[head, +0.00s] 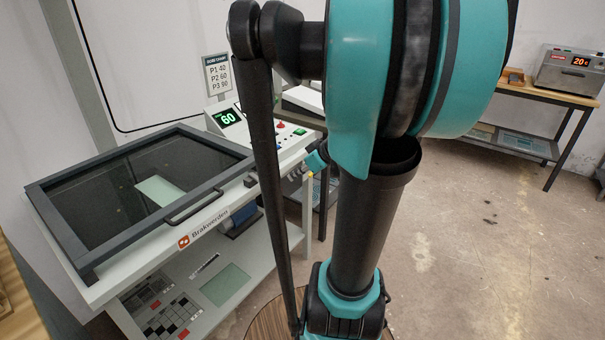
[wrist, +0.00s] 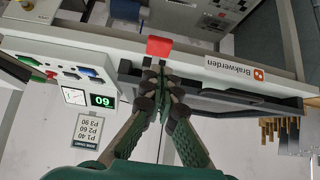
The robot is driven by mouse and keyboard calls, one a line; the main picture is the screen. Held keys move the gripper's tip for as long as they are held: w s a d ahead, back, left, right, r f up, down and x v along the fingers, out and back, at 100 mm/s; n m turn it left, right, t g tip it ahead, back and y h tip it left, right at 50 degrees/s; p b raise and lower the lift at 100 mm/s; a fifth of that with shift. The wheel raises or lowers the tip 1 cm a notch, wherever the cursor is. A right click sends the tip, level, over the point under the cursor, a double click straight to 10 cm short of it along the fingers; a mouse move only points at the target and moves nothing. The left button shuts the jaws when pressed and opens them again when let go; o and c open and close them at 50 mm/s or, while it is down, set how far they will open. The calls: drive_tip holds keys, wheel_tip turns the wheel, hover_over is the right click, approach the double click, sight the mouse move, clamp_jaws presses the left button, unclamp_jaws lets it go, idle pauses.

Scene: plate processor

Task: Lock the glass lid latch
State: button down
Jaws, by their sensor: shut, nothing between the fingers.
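The glass lid (head: 133,150) lies down over the machine, with a dark frame and a handle (head: 196,206) at its front. In the wrist view the lid's dark frame (wrist: 285,108) runs along the machine's front edge. A red latch piece (wrist: 159,46) stands out at that edge, left of the Brakwerden label. My gripper (wrist: 161,70) is shut and empty, with its fingertips just beside the red latch. Whether they touch it I cannot tell. In the head view my arm hides most of the gripper, and I cannot make out the red latch.
A control panel (head: 290,138) with a display reading 60 (head: 228,118) is beside the lid. A lower shelf (head: 208,322) holds a glass plate (head: 225,285). A table with a metal device (head: 570,72) stands far right. The floor (head: 470,210) between is open.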

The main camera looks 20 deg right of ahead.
drive_tip(key=shift+s+d+r, duration=0.7)
drive_tip(key=shift+s+r, duration=0.05)
drive_tip(key=shift+s, duration=0.25)
drive_tip(key=shift+f, duration=0.1)
drive_tip(key=s+a+f+m+g+h, duration=0.1)
drive_tip(key=s+a+f+m+h, duration=0.1)
drive_tip(key=s+f, duration=0.4)
drive_tip(key=s+a+f+m+g+h, duration=0.2)
drive_tip(key=s+a+f+m+h, duration=0.1)
drive_tip(key=s+f+m, duration=0.2)
drive_tip(key=shift+s+f, duration=0.4)
drive_tip(key=shift+f, duration=0.45)
